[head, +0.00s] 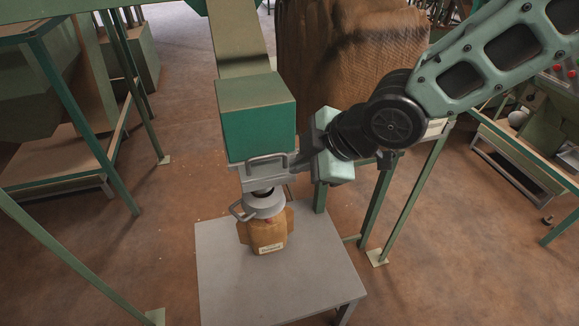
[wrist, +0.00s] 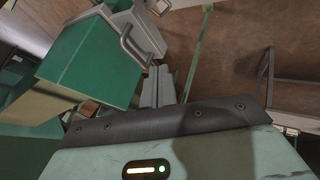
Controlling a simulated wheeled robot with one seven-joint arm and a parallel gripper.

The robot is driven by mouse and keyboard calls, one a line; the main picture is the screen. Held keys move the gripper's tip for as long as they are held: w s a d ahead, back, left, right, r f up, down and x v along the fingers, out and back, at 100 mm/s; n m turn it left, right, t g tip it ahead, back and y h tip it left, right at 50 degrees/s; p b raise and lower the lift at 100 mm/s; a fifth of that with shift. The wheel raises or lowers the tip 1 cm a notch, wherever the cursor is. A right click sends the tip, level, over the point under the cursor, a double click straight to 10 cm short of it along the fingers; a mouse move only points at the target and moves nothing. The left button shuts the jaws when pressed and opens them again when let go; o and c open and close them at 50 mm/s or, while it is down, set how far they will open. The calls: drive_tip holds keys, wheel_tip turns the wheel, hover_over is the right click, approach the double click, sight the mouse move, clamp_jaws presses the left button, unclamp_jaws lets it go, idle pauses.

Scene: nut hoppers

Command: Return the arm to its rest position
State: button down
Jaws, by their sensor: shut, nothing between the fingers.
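My gripper shows in the head view (head: 300,163) at the right side of the green hopper (head: 257,120). It also shows in the wrist view (wrist: 165,76), where its grey fingers are together with nothing between them. A grey bar handle (head: 267,160) is on the hopper's front, just left of the fingers. The handle also appears in the wrist view (wrist: 135,45), up and left of the fingertips. I cannot tell how far the fingers are from the hopper's side. My arm (head: 490,65) reaches in from the upper right.
A brown labelled bag (head: 264,236) stands under the hopper's grey spout (head: 264,203) on a grey table (head: 225,285). A large brown sack-like bulk (head: 345,60) stands behind. Green frames stand left and right. Open floor (head: 150,240) lies left of the table.

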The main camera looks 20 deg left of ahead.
drive_tip(key=shift+v, duration=1.3)
drive_tip(key=s+d+r+m+g+h, duration=0.1)
drive_tip(key=s+d+m+h, duration=0.2)
drive_tip(key=s+d+m, duration=0.4)
drive_tip(key=s+d+m+g+h, duration=0.1)
drive_tip(key=s+d+m+h, duration=0.3)
drive_tip(key=s+d+m, duration=0.4)
drive_tip(key=s+d, duration=0.1)
drive_tip(key=d, duration=0.5)
drive_tip(key=shift+d+r+g, duration=0.3)
drive_tip(key=shift+r, duration=0.1)
